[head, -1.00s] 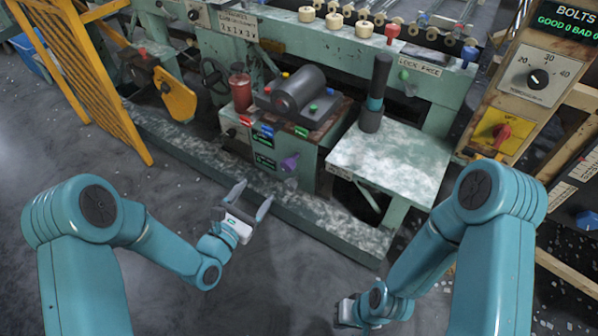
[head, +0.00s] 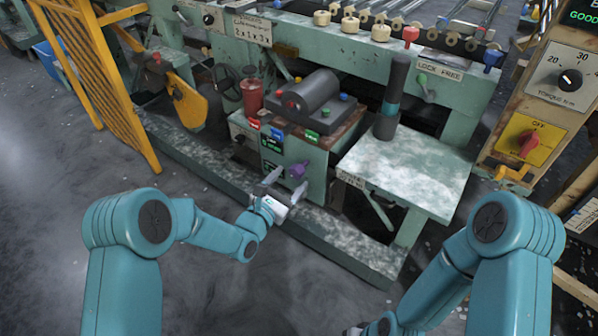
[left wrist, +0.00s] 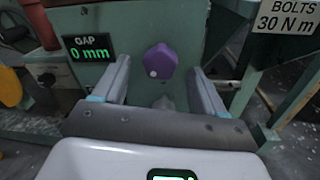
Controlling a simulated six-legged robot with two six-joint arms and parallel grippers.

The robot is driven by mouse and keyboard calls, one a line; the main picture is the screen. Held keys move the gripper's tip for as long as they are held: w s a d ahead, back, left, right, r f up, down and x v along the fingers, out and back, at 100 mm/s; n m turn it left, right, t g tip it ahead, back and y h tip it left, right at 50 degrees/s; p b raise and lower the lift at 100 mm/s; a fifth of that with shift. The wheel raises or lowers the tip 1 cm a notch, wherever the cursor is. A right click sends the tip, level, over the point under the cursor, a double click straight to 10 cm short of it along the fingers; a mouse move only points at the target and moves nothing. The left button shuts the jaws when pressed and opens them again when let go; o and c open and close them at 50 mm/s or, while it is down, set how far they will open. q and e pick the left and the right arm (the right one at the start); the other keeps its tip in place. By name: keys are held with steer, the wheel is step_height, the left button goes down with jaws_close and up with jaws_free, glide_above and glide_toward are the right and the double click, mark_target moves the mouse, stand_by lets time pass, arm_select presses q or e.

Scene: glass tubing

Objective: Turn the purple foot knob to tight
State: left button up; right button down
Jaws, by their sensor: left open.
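The purple foot knob (head: 298,170) sits low on the front face of the green machine block. In the left wrist view the knob (left wrist: 160,61) is a purple faceted knob with a white dot at its lower left. My left gripper (head: 285,182) is open in front of the knob. In the left wrist view its fingers (left wrist: 160,85) stand on either side of and below the knob, with nothing between them touching it that I can see. A display beside the knob (left wrist: 88,48) reads "GAP 0 mm". My right gripper is mostly cut off at the bottom edge of the head view.
A green-white side table (head: 410,175) stands right of the block. A low base rail (head: 330,235) runs along the floor in front. A yellow barrier (head: 95,80) stands at left. A sign in the wrist view (left wrist: 287,16) reads "BOLTS 30 N m".

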mark_target(294, 176)
arm_select(q)
steer(key=x, duration=0.5)
steer(key=shift+w+d+b, duration=0.2)
steer(key=shift+b, duration=0.1)
steer(key=c, duration=1)
steer(key=shift+c, duration=0.2)
